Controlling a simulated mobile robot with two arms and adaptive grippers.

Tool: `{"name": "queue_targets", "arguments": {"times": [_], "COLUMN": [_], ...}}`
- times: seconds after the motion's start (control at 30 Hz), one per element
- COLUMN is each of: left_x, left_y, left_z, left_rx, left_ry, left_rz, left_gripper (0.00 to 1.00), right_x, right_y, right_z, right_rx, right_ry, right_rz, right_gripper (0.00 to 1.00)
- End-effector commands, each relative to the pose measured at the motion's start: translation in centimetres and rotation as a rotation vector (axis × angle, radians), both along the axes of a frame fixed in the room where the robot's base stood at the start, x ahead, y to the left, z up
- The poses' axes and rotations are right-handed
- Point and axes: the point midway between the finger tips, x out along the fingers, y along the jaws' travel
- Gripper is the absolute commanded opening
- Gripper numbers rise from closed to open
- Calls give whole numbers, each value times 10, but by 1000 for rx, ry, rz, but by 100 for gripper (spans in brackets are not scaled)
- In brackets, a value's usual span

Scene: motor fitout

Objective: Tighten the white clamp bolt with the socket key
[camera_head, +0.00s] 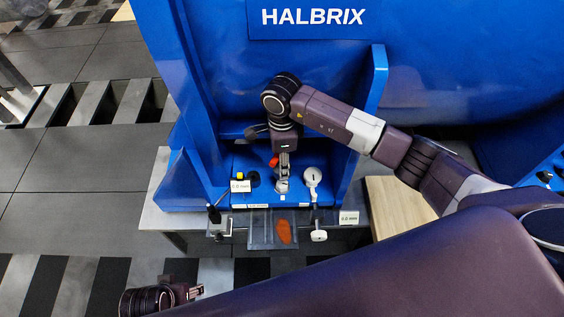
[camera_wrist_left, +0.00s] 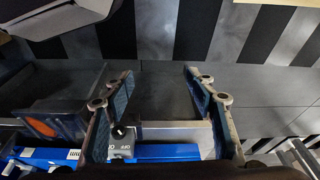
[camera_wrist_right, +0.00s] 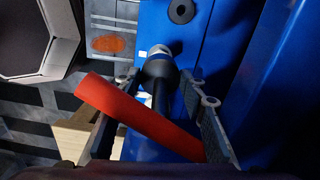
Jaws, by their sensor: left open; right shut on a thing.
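The socket key has a red cross handle (camera_wrist_right: 140,115) and a dark shaft with a wide black socket (camera_wrist_right: 160,72) in the right wrist view. My right gripper (camera_head: 284,170) is shut on this key above the blue motor foot; the red handle (camera_head: 274,161) shows beside it. A pale bolt head (camera_wrist_right: 158,50), apparently the white clamp bolt, shows just past the socket; I cannot tell whether the socket is seated on it. In the head view a pale round part (camera_head: 283,186) lies below the gripper. My left gripper (camera_head: 196,291) is open and empty, low and left of the bench.
A white dial gauge (camera_head: 312,176) stands right of the key. A black ring (camera_head: 252,179) lies to the left. Blue motor walls (camera_head: 371,100) rise on either side.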

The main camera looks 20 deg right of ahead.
Motion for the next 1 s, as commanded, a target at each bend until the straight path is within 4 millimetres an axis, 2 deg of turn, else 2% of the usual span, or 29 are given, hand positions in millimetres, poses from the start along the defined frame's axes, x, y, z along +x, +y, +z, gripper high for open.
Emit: {"name": "queue_targets", "arguments": {"times": [0.5,1.0], "left_x": [0,-13], "left_y": [2,4], "left_z": [58,112], "left_rx": [-1,-2], "left_ry": [-32,-61], "left_rz": [5,9], "left_gripper": [51,51], "right_x": [1,0], "right_y": [0,1], "right_z": [-1,-1], "right_rx": [1,4], "right_ry": [-3,-4], "right_rz": [454,975], "right_gripper": [0,0]}}
